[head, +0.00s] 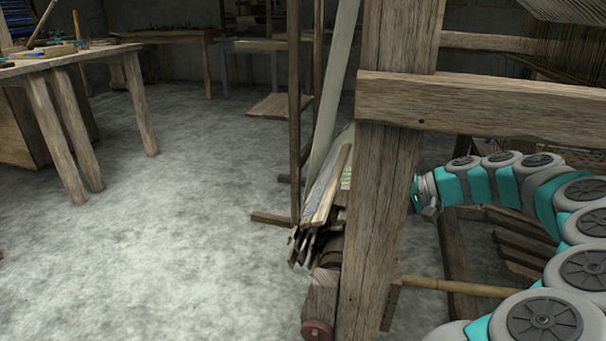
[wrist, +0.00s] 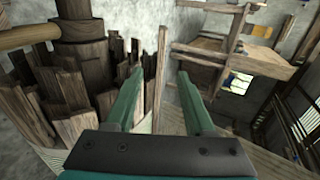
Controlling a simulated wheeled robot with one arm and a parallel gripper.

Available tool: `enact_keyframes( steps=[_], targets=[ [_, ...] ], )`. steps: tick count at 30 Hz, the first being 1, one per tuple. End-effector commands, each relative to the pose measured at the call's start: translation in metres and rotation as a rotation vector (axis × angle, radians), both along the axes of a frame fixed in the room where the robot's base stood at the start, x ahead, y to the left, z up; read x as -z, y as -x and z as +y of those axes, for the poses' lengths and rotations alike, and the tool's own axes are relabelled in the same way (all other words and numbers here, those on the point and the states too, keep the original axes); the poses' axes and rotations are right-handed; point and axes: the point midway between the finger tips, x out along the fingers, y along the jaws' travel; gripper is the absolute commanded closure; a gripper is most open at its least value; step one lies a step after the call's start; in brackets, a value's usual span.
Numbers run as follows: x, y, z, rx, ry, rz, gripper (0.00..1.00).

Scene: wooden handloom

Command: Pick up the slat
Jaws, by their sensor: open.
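In the wrist view, my gripper (wrist: 160,90) is open, with one teal finger on each side of a narrow upright wooden slat (wrist: 161,68). The slat shows between the fingers, and I cannot tell whether it is fully within their reach. Several other rough slats (wrist: 75,95) stand in a bunch to the left, close to the left finger. In the head view, a pale slat (head: 332,185) lies tilted on a bundle of slats beside the loom post; I cannot tell whether it is the same one. There, my fingers are hidden behind the post.
The thick loom post (head: 385,170) and its crossbeam (head: 480,103) stand close to my arm. A round pole (head: 460,287) crosses low at the right. A workbench (head: 70,62) with tools stands at the far left. The floor (head: 170,230) at left is clear.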

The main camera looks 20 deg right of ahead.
Motion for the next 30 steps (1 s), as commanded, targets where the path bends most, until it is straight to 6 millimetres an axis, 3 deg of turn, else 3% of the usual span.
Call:
enact_keyframes(
  steps=[13,23,30],
  targets=[
    [0.014,-0.014,0.026,-0.011,-0.016,-0.007,0.46],
    [0.037,-0.033,0.057,-0.009,-0.012,-0.009,0.46],
    [0.037,-0.035,0.059,-0.008,-0.013,-0.008,0.46]
  ],
)
